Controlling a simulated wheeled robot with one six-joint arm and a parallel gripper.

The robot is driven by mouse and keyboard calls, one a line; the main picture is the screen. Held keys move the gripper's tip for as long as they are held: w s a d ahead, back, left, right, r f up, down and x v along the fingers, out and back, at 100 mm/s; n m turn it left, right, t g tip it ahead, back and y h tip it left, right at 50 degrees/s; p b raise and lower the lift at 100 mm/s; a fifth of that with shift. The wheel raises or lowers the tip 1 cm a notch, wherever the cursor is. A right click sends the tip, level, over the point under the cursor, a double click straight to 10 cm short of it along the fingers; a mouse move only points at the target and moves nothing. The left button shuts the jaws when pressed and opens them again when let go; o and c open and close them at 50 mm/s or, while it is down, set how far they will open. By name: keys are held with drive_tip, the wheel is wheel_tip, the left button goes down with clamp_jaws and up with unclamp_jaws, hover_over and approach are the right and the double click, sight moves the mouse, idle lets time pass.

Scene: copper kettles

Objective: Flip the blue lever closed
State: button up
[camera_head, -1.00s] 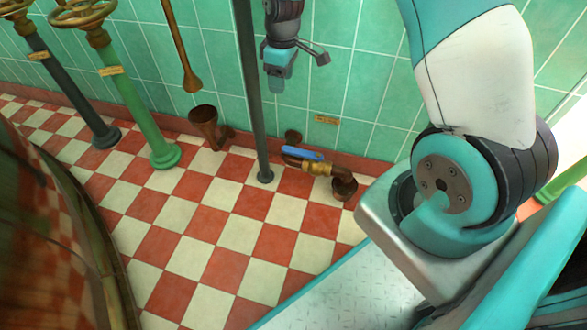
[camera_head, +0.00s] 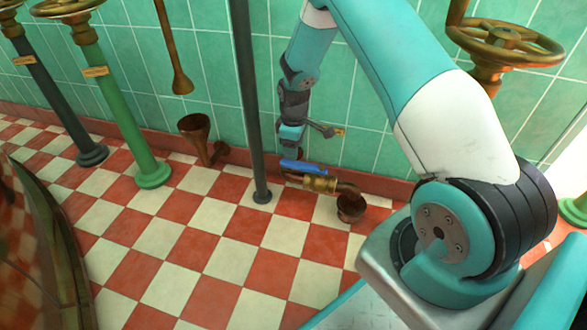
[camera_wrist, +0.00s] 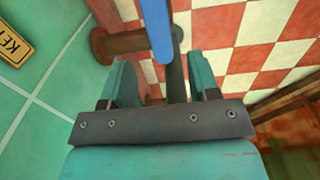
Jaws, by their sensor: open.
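The blue lever (camera_head: 304,167) sits on top of a brass valve (camera_head: 319,184) in a low pipe by the wall. In the head view it lies roughly along the pipe. My gripper (camera_head: 291,148) is just above the lever's left end, pointing down. In the wrist view my gripper (camera_wrist: 162,72) is open, and the blue lever (camera_wrist: 156,30) shows beyond the gap between its fingers. The fingers look apart from the lever; I cannot tell the exact height between them. The valve body is not clear in the wrist view.
A dark upright post (camera_head: 246,110) stands close left of the lever and gripper. A copper funnel (camera_head: 195,128) is further left, and a brown cup-like outlet (camera_head: 350,208) ends the valve pipe. A brass handwheel (camera_head: 505,45) is at upper right. The checkered floor (camera_head: 220,260) in front is clear.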

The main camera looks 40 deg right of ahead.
sight(294, 163)
wheel_tip(294, 163, down, 6)
drive_tip(key=shift+r+b, duration=0.15)
drive_tip(key=shift+b, duration=1.05)
clamp_jaws()
